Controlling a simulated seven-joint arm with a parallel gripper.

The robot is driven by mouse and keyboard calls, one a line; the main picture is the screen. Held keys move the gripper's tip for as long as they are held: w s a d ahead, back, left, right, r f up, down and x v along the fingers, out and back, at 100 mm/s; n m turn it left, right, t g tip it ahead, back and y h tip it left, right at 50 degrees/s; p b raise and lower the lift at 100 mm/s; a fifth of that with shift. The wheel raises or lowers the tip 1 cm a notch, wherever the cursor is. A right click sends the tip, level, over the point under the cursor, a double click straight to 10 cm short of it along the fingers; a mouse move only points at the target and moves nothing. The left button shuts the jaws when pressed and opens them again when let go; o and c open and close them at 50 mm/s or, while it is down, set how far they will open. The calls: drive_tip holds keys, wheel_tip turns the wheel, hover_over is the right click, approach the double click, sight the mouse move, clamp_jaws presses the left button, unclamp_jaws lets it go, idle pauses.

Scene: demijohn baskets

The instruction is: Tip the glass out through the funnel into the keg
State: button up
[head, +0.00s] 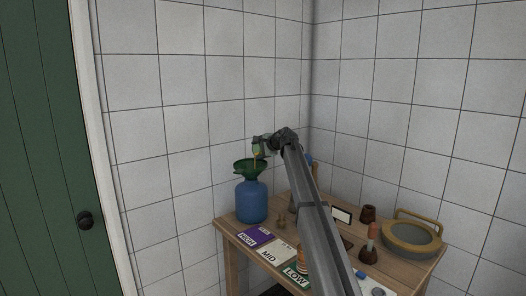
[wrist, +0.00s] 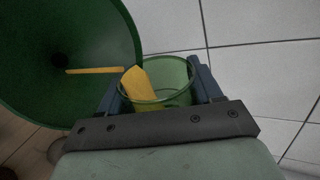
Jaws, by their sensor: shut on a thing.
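The blue keg (head: 251,201) stands upright at the left of the table. The dark green funnel (head: 246,168) sits in its top. The funnel's wide mouth (wrist: 95,30) fills the upper left of the wrist view. My gripper (head: 260,146) is above the funnel, shut on the glass. The glass (wrist: 176,75) is clear and greenish, held between both fingers (wrist: 158,82) and tilted toward the funnel. Yellow liquid (wrist: 138,84) lies along its left side. A thin yellow streak (wrist: 95,70) runs from near the rim toward the funnel's dark throat.
The wooden table (head: 232,230) carries a purple HIGH card (head: 256,235), a white MID card (head: 277,252) and a green LOW card (head: 293,275). A round handled vessel (head: 412,238) and a small brown pot (head: 368,213) stand right. My arm hides the table's middle. Tiled walls close the corner.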

drive_tip(key=shift+n, duration=0.3)
idle(0.5)
drive_tip(key=shift+r, duration=0.1)
drive_tip(key=shift+a, duration=0.1)
drive_tip(key=shift+s+r+n+t+h, duration=0.1)
drive_tip(key=shift+n+t+h, duration=0.2)
drive_tip(key=shift+t+h, duration=0.1)
drive_tip(key=shift+w+f+m+g+y, duration=0.2)
drive_tip(key=shift+m+g+y, duration=0.1)
drive_tip(key=shift+m+y, duration=0.15)
idle(1.3)
